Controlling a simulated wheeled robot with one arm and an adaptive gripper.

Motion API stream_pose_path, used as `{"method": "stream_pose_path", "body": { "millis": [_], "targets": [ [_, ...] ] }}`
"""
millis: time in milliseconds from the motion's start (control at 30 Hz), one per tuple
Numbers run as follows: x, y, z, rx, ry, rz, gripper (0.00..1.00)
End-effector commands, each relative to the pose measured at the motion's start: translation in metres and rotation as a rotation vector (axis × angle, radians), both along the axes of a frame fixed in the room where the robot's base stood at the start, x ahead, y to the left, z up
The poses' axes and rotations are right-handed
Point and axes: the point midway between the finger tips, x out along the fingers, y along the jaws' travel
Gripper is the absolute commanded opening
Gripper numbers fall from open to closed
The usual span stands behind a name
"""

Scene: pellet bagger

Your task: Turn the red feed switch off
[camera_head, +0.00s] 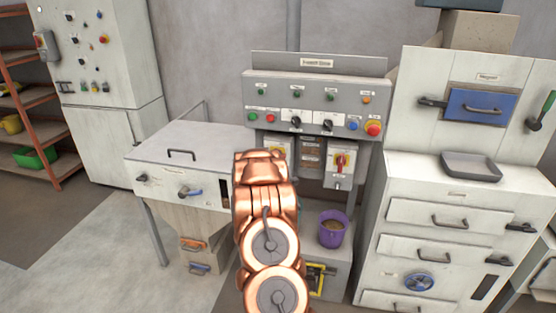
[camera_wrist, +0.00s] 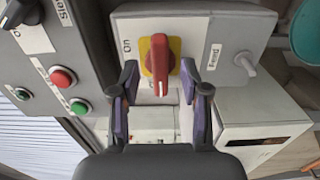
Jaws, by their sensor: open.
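The red feed switch (camera_wrist: 161,62) is a red rotary handle on a yellow plate, mounted on a pale box (camera_wrist: 205,35). In the wrist view its handle runs up and down the picture, and an "On" label is on its left. My gripper (camera_wrist: 159,80) is open, with one dark-and-purple finger on each side of the handle in the picture. Gaps show on both sides, and I see no contact. In the head view my copper arm hides the gripper.
A grey control panel (camera_head: 312,92) with buttons and knobs is above the switch box. Its red button (camera_wrist: 62,77) and green button (camera_wrist: 80,107) lie left of the gripper. A small lever (camera_wrist: 245,62) sticks out on the right. A purple bucket (camera_head: 332,229) stands below.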

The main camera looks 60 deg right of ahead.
Motion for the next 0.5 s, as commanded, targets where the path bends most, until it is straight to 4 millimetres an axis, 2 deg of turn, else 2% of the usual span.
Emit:
{"method": "stream_pose_path", "body": {
  "millis": [500],
  "targets": [
    [-0.022,0.061,0.001,0.000,0.000,0.002,0.46]
  ]
}}
